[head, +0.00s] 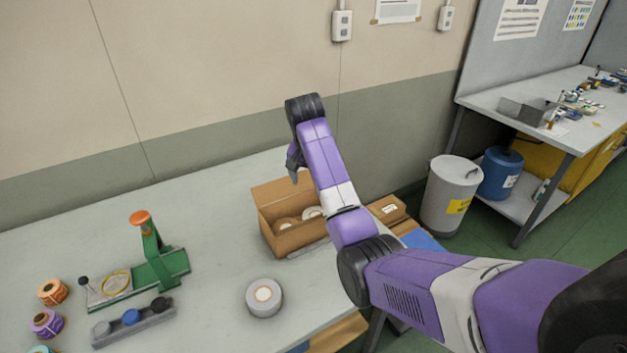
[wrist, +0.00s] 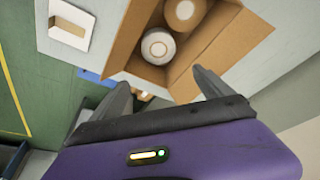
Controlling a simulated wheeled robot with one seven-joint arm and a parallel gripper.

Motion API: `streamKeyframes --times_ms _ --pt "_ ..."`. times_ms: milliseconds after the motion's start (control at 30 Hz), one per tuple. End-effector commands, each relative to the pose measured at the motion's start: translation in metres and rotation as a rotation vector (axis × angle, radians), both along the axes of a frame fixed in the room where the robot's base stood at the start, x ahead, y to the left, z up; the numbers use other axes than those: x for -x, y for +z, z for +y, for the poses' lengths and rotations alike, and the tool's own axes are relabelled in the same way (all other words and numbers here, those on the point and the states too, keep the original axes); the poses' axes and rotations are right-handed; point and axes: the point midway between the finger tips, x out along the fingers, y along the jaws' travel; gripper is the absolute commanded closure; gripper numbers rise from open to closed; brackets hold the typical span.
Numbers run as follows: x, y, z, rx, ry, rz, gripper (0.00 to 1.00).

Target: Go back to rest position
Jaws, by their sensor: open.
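My purple arm reaches over the grey worktable (head: 215,225) from the right in the head view. My gripper (head: 293,170) hangs above the left part of an open cardboard box (head: 290,241), partly hidden behind my wrist. In the wrist view my gripper (wrist: 163,88) has its two fingers apart with nothing held between them. The box (wrist: 222,45) lies beyond the fingertips there, with a white roll (wrist: 158,46) and a tan roll (wrist: 185,12) inside. In the head view part of the box is hidden by my arm.
A grey roll (head: 264,298) lies on the table in front of the box. A green rewinder (head: 160,262), a grey holder (head: 134,322) and coloured spools (head: 48,322) stand at left. The wall is close behind.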

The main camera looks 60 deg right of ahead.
Motion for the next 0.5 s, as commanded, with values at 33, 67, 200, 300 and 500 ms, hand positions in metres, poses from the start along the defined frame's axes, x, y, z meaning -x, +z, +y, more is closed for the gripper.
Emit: streamKeyframes --times_ms 33,67,200,300,500 --pt "0.0000 0.0000 -0.0001 0.000 0.000 0.000 0.10" --pt "0.0000 0.0000 -0.0001 0.000 0.000 0.000 0.10" --pt "0.0000 -0.0001 -0.0001 0.000 0.000 0.000 0.10" --pt "0.0000 -0.0002 -0.0002 0.000 0.000 0.000 0.10" --pt "-0.0075 0.0026 -0.0069 0.033 0.034 -0.022 0.10"
